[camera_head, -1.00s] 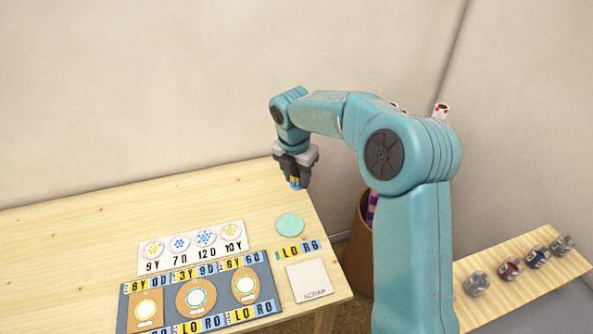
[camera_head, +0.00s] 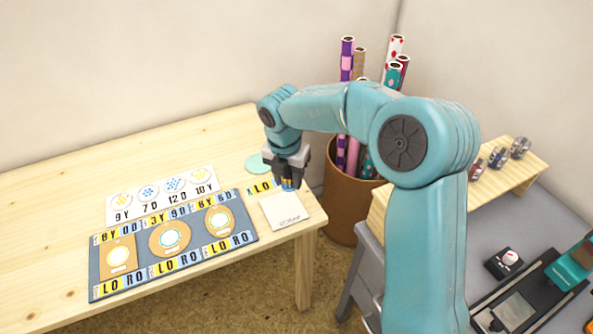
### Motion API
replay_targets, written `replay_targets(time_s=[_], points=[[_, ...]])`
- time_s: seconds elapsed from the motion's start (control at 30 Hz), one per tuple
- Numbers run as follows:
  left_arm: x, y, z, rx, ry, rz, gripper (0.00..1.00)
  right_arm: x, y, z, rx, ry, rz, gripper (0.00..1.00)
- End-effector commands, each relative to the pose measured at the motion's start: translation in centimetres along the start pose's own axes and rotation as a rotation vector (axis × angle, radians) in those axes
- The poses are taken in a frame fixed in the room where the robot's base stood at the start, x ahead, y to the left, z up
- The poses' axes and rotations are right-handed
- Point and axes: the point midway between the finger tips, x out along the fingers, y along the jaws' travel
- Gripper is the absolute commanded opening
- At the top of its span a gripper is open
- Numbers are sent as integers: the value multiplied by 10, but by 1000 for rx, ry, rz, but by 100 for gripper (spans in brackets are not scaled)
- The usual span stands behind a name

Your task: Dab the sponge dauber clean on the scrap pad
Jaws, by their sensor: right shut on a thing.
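The scrap pad (camera_head: 288,212) is a white square sheet marked SCRAP near the table's right front corner. My right gripper (camera_head: 287,181) is just above and behind the pad's far edge, pointing down. It is shut on the sponge dauber (camera_head: 288,186), of which only a small blue and yellow part shows below the fingers. I cannot tell whether the dauber touches anything. My left gripper is out of view.
A blue-grey board (camera_head: 133,242) with brown tags lies left of the pad, with a white card (camera_head: 160,195) of dotted circles behind it. A mint disc (camera_head: 257,163) lies beyond the gripper. A brown bin (camera_head: 347,200) of rolls stands right of the table.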

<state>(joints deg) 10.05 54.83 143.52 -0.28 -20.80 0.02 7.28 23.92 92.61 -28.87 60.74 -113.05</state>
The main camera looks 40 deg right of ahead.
Motion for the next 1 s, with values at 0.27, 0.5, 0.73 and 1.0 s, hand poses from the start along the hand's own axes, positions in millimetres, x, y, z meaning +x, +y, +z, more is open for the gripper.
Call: replay_targets(time_s=[0.27,0.5,0.73,1.0], points=[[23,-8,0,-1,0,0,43,18,18,-12,-45,-5,14,16],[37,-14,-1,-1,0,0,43,33,20,-14,-46,-5,14,16],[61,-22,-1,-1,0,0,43,57,19,-18,-44,-5,14,16],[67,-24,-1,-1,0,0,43,63,17,-19,-41,-6,15,16]])
